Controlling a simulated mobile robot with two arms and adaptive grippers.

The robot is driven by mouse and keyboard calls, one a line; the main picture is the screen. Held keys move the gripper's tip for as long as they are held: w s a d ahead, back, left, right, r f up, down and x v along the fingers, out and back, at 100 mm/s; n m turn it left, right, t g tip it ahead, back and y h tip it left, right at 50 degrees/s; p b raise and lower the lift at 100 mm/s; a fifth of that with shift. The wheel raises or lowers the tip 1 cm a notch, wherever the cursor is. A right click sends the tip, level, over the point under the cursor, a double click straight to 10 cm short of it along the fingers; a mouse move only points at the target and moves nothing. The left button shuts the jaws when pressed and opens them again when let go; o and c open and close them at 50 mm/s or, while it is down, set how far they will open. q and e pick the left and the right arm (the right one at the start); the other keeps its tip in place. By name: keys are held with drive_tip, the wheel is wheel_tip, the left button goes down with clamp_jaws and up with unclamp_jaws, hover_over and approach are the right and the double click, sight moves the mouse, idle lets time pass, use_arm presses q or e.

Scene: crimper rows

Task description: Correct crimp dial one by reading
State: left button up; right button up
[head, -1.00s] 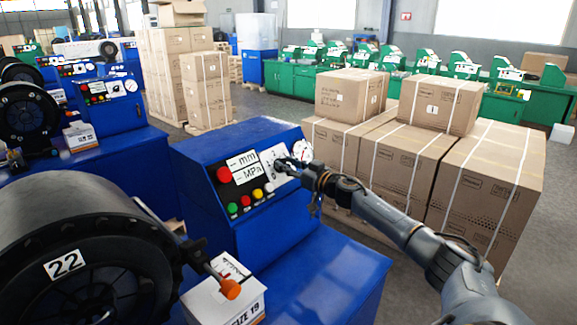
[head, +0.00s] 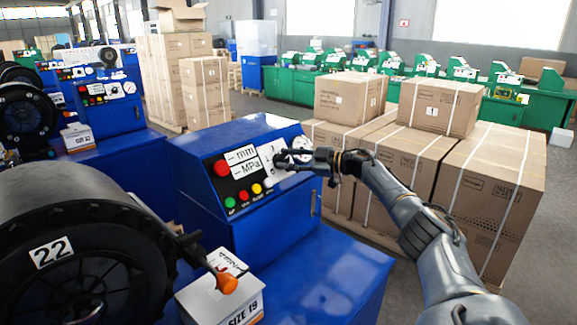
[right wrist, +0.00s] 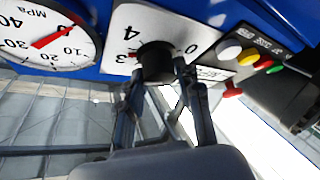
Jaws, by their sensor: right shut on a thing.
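The blue crimper's sloped panel (head: 213,165) carries a white dial plate (right wrist: 185,22) and a round pressure gauge (right wrist: 45,35) marked MPa with a red needle. A black knob (right wrist: 156,62) sits on the dial plate, with 4, 3 and 0 readable around it and a red mark near the 3. My right gripper (right wrist: 160,75) is shut on the black knob, one finger on each side. In the head view the right gripper (head: 284,160) covers the knob and part of the gauge. Labels mm and MPa (head: 243,162) stand beside the dial. My left gripper is out of view.
A red button (head: 221,168) and several small coloured buttons lie near the dial. A large black crimping head marked 22 (head: 60,250) and a white SIZE 19 box (head: 225,295) are at front left. Stacked cartons (head: 405,150) stand close to the right arm.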

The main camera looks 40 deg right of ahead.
drive_tip(key=shift+n+g+y+b, duration=0.75)
drive_tip(key=shift+n+b, duration=0.6)
drive_tip(key=shift+n, duration=0.45)
drive_tip(key=o, duration=1.2)
drive_tip(key=shift+c, duration=0.2)
drive_tip(key=v, duration=1.2)
drive_tip(key=shift+r, duration=0.15)
drive_tip(key=shift+d, duration=0.1)
